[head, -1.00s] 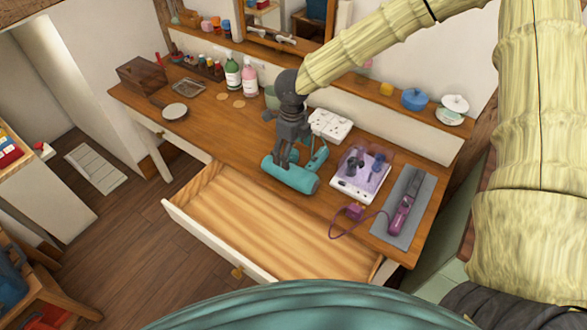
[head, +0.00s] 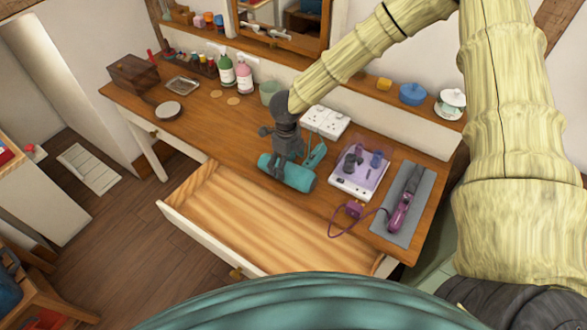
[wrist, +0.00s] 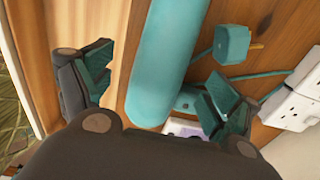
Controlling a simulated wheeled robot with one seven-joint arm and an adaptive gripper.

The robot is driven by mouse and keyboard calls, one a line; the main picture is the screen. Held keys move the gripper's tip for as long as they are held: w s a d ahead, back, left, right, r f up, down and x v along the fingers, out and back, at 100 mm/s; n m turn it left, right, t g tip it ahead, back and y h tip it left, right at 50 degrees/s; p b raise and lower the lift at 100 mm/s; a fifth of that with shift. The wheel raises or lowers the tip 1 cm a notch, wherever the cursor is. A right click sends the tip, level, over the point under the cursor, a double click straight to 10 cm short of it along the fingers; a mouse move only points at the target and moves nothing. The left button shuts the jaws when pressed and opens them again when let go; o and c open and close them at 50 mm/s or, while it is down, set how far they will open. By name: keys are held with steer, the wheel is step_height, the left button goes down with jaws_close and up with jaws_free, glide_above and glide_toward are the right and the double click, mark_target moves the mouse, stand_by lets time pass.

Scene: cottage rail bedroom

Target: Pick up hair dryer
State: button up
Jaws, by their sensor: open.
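The teal hair dryer (head: 298,178) lies on the wooden dressing table, near its front edge above the open drawer. Its thick barrel crosses the middle of the wrist view (wrist: 163,55), and a teal cord and plug (wrist: 231,44) lie to its right there. My gripper (head: 287,165) points down over the hair dryer. In the wrist view its two fingers (wrist: 158,95) are spread apart, one on each side of the barrel. I cannot tell whether either finger touches it.
An open, empty drawer (head: 245,228) juts out below the tabletop. To the right are a lilac box (head: 345,187) and a purple styling iron (head: 400,213) on a grey mat (head: 422,205). A white socket block (head: 326,122) sits behind. Bottles (head: 244,75) stand at the back left.

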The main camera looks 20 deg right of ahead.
steer(key=shift+w+f+p, duration=0.2)
steer(key=shift+f+p, duration=0.65)
steer(key=shift+f, duration=1.45)
steer(key=shift+c, duration=0.2)
steer(key=c, duration=1.4)
steer(key=shift+r, duration=0.1)
steer(key=shift+c, duration=0.2)
